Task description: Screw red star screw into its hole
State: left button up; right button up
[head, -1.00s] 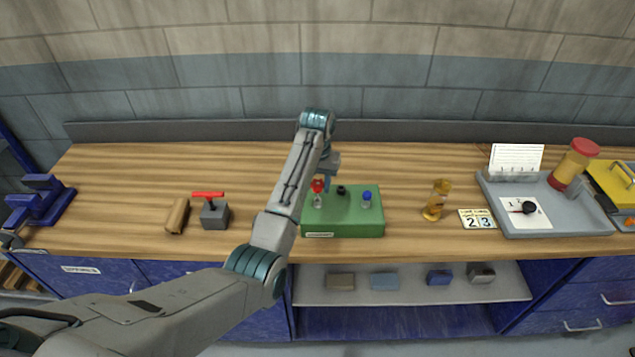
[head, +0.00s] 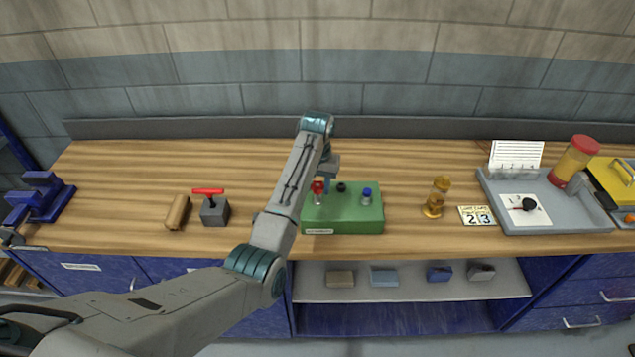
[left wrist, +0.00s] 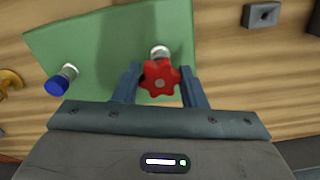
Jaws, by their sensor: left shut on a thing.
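The red star screw (head: 318,187) stands at the left part of the green block (head: 345,221), and my left gripper is over it. In the left wrist view the red star-shaped head (left wrist: 160,78) sits between the two fingers of my left gripper (left wrist: 160,88), which is shut on it. A pale round part shows just beyond the head, against the green block (left wrist: 110,45). How deep the screw sits is hidden. My right gripper is not in view.
A grey block with a red handle (head: 214,210) is to the left, an amber hourglass-like object (head: 436,198) to the right.

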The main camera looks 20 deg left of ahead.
pick_arm(q)
jog(key=shift+f, duration=0.55)
jog(key=m, duration=0.5)
jog(key=shift+a+m, duration=0.1)
jog(key=shift+m, duration=0.2)
jog(key=m, duration=0.5)
jog(key=shift+w, duration=0.1)
jog(key=m, duration=1.2)
jog(key=shift+w, duration=0.15)
jog(key=m, duration=0.4)
jog(key=shift+w+m, duration=0.1)
jog(key=shift+m, duration=1.6)
jog(key=o, duration=1.1)
jog(key=shift+c, duration=0.2)
